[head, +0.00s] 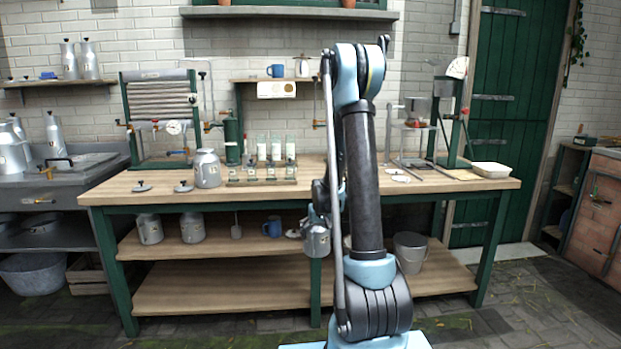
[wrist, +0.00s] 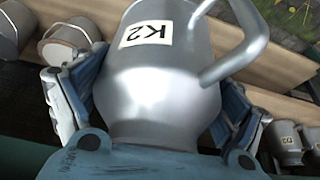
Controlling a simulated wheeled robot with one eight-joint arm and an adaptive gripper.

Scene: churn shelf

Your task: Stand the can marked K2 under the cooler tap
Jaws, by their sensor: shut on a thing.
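A metal can marked K2 (wrist: 160,60) fills the middle of the wrist view, its label upside down there. My gripper (wrist: 158,105) is shut on it, with a blue finger on each side of its body. In the head view the held can (head: 317,241) hangs in front of the bench, below the worktop's front edge and left of my arm; its label is too small to read. The cooler (head: 160,100), a ribbed metal panel in a green frame, stands at the worktop's left end. Small brass fittings show on it; I cannot tell which is the tap.
Another can (head: 207,168) stands on the worktop (head: 330,172) right of the cooler, with two lids beside the cooler. Bottles in a rack (head: 262,172) stand further right. Cans and a blue mug (head: 272,226) stand on the shelf below.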

